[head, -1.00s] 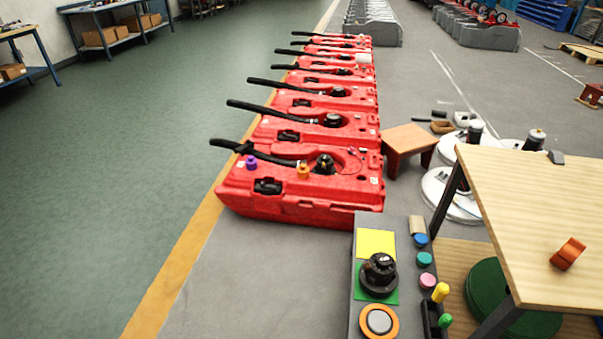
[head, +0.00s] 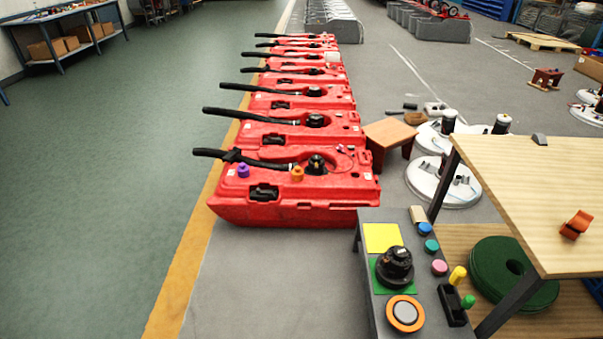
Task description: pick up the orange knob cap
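A small orange knob cap (head: 297,174) stands on top of the nearest red tank (head: 300,210), at its front middle. A similar purple cap (head: 243,171) stands to its left on the same tank. A black hose lies behind the two caps, and a black round fitting (head: 317,164) is just right of the orange one. Neither of my grippers is in view, and nothing touches the orange cap.
A grey console (head: 370,300) with a black knob (head: 395,266), an orange-ringed disc (head: 405,314) and coloured buttons stands in front right. A wooden table (head: 540,190) bears an orange-brown clip (head: 576,224). The floor left of the tanks is clear.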

